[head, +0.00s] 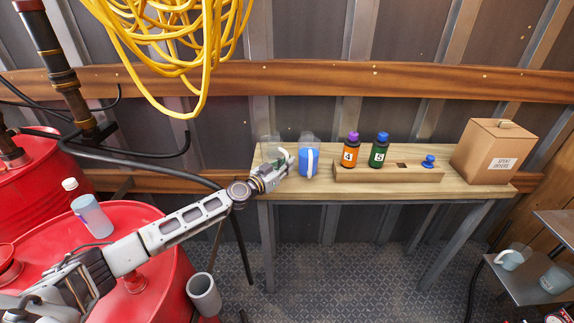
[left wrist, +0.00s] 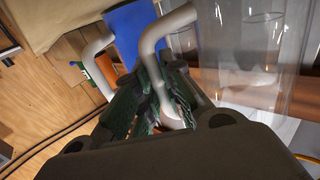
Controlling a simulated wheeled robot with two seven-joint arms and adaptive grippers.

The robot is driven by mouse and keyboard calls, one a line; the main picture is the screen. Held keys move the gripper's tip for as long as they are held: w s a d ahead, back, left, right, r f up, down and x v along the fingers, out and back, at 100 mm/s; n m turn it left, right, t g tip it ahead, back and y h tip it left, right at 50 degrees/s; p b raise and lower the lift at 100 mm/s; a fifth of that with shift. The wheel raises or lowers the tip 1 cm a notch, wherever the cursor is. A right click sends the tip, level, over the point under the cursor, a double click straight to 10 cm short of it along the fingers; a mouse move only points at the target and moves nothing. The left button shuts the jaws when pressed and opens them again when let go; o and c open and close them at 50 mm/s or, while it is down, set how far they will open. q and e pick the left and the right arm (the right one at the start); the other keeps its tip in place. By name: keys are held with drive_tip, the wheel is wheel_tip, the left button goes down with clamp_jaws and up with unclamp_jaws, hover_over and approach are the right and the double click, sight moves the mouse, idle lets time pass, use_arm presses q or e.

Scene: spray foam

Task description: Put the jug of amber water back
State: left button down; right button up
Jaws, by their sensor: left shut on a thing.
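A see-through jug (head: 270,147) stands at the left end of the wooden table (head: 480,192). My left gripper (head: 284,168) is shut on its pale handle, which also shows between the fingers in the left wrist view (left wrist: 152,45). The jug's clear wall fills the right of that view (left wrist: 285,60). Brownish orange shows through its lower part; I cannot tell whether this is amber water or wood behind. A jug of blue liquid (head: 308,158) with a white handle stands just to its right. My right gripper is not in view.
An orange bottle marked 4 (head: 350,152) and a green bottle marked 5 (head: 379,152) stand in a wooden rack (head: 420,174) with a blue cap. A cardboard box (head: 493,150) takes the right end. Red drums (head: 120,235) stand at left; a yellow hose hangs above.

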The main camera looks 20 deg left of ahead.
use_arm(q)
drive_tip(key=c, duration=1.9)
unclamp_jaws()
drive_tip(key=shift+f, duration=0.1)
drive_tip(key=o, duration=0.4)
drive_tip(key=shift+r, duration=0.2)
drive_tip(key=shift+s+a, duration=0.15)
drive_tip(key=shift+s, duration=0.1)
drive_tip(key=shift+s+a+f, duration=0.1)
drive_tip(key=shift+s+a, duration=0.2)
drive_tip(key=shift+s, duration=0.3)
drive_tip(key=shift+v, duration=0.75)
drive_tip(key=shift+s+a, duration=0.2)
drive_tip(key=shift+s, duration=0.2)
drive_tip(key=shift+s+a, duration=0.25)
drive_tip(key=shift+s, duration=0.35)
drive_tip(key=shift+s+a, duration=0.35)
drive_tip(key=shift+s, duration=0.3)
drive_tip(key=shift+b+v, duration=0.45)
drive_tip(key=shift+v, duration=2)
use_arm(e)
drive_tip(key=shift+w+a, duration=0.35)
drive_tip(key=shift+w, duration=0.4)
